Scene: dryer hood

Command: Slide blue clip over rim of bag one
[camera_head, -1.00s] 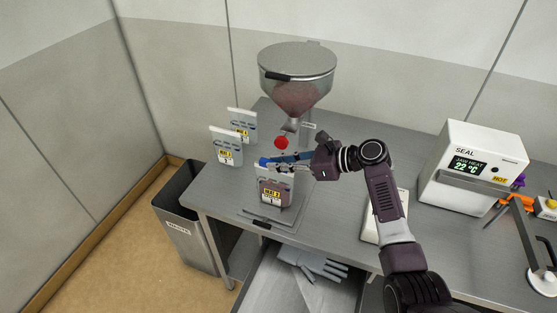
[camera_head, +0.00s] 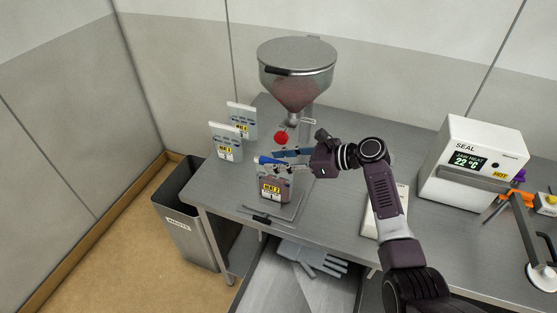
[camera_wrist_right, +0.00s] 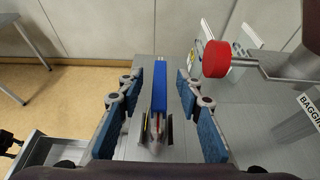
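My right gripper (camera_head: 284,158) is at the top of the front bag (camera_head: 271,188), which stands upright on the bench with a yellow label. In the wrist view its fingers (camera_wrist_right: 160,95) are spread, with a gap on each side of the blue clip (camera_wrist_right: 160,88). The clip also shows at the bag's top in the head view (camera_head: 265,160). It lies along the line of the bag's top edge; how far it sits over the rim cannot be told. Label numbers are too small to read surely.
Two other labelled bags (camera_head: 227,147) (camera_head: 241,121) stand to the left. A steel hopper (camera_head: 297,75) with a red knob (camera_head: 281,138) rises close behind the gripper. The sealer (camera_head: 472,165) is at right, a waste bin (camera_head: 190,228) at left, and an open drawer (camera_head: 285,290) below.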

